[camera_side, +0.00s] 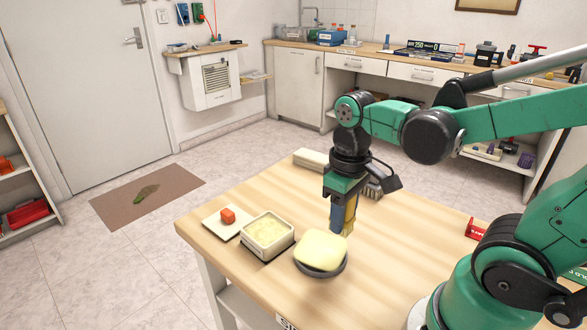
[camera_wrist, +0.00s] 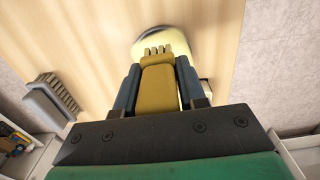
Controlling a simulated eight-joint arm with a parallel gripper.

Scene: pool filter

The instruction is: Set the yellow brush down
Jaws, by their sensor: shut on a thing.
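My gripper (camera_side: 342,212) points down over the wooden table, and its two blue fingers also show in the wrist view (camera_wrist: 159,80). It is shut on the yellow brush (camera_wrist: 158,86), which lies between the fingers with short pale prongs or bristles at its far end. In the side view the yellow brush (camera_side: 349,217) is mostly hidden by a finger. Its lower end is close to the tabletop (camera_side: 400,225); I cannot tell whether it touches.
A pale yellow pad (camera_side: 321,248) on a dark round dish stands just front-left of my gripper. A grey brush (camera_side: 373,190) lies behind.

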